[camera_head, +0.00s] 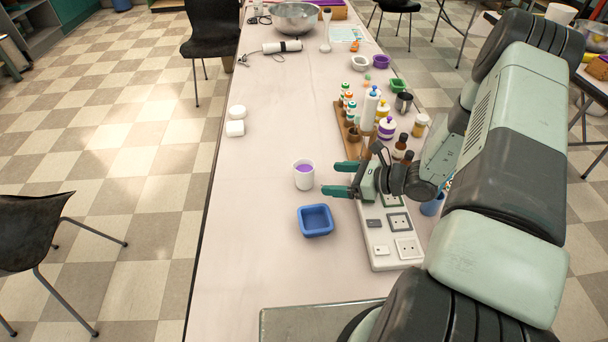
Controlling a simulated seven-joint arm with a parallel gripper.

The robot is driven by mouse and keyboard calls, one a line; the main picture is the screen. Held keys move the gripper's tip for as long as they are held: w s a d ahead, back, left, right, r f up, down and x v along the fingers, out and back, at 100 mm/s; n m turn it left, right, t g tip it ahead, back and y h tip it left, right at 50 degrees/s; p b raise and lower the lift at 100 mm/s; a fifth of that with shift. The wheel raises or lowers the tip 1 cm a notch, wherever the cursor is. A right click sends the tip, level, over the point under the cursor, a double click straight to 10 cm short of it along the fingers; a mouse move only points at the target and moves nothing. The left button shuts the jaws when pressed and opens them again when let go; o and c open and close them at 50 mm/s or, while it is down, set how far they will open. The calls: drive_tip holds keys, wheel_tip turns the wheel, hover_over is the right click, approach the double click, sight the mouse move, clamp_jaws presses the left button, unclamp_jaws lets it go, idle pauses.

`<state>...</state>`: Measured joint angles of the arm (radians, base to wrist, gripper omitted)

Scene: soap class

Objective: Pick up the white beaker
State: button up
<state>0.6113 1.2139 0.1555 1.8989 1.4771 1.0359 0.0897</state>
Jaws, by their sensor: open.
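The white beaker (304,176) stands upright on the table, left of my gripper. It looks like a small white cup with purple contents showing at its top. My gripper (328,179) comes in from the right with its green-tipped fingers apart, one farther back and one nearer the front. The fingertips point left toward the beaker. They are close to its right side, and the beaker does not appear to be between them. Whether a fingertip touches it cannot be told from this view.
A blue square mould (315,221) sits just in front of the beaker. A white panel with sockets (378,254) lies under my arm. A wooden rack (347,137) with several bottles stands behind my gripper. Two white pieces (235,128) lie at the left edge. The table's left side is mostly clear.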

sight(313, 174)
drive_tip(key=x, duration=0.5)
drive_tip(key=shift+a, duration=0.1)
drive_tip(key=x, duration=0.5)
drive_tip(key=shift+w, duration=0.35)
drive_tip(key=c, duration=1.1)
drive_tip(key=shift+r, duration=0.2)
drive_tip(key=shift+c, duration=0.2)
